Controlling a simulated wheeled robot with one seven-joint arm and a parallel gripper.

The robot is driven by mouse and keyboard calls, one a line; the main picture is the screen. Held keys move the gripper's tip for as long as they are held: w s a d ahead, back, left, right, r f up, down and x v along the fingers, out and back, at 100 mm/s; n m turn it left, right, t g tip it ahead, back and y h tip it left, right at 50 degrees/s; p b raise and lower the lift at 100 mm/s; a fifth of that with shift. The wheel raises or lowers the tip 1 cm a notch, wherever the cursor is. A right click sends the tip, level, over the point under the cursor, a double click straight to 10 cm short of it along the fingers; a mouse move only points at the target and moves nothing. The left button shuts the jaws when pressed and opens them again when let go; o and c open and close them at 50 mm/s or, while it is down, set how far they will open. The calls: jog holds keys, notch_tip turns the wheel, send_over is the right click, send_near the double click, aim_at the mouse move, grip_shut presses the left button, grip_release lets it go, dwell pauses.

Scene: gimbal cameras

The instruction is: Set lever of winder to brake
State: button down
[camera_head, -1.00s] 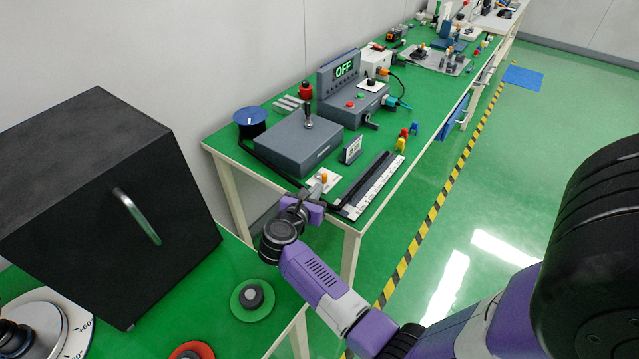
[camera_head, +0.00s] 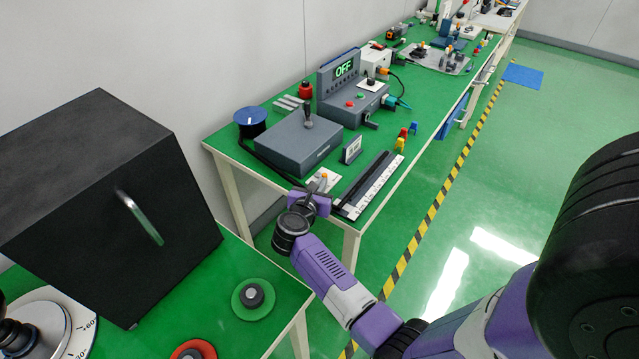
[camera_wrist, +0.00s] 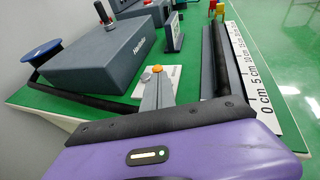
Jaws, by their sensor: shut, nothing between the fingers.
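A grey box with a short black-knobbed lever (camera_head: 308,114) on top, apparently the winder (camera_head: 290,148), sits near the front left of the far green table. A blue spool (camera_head: 250,118) stands beside it at the left. In the wrist view, the box (camera_wrist: 100,60) is ahead and to the left, and its lever (camera_wrist: 102,14) is partly cut by the top edge. My gripper (camera_head: 320,184) is at the table's near edge, in front of the box and apart from the lever. Its grey fingers (camera_wrist: 154,80) are shut and empty. No brake mark is readable.
An orange knob (camera_head: 323,176) on a white plate (camera_wrist: 172,78) lies just beyond my fingers. A black rail with a white ruler (camera_head: 372,189) lies right of the box. A small sign (camera_head: 352,149) and a console reading OFF (camera_head: 344,69) stand behind. A black box (camera_head: 110,200) fills the left.

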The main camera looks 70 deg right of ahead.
jog(key=shift+s+d+r+n+t+p, duration=0.15)
jog(key=shift+s+n+t+p, duration=0.1)
jog(key=shift+n+t+p, duration=0.2)
jog(key=shift+s+d+p, duration=0.6)
jog(key=shift+s+d, duration=0.15)
jog(key=shift+s+d+p, duration=0.3)
jog(key=shift+s+d, duration=0.2)
jog(key=shift+d, duration=0.35)
jog(key=shift+w, duration=0.1)
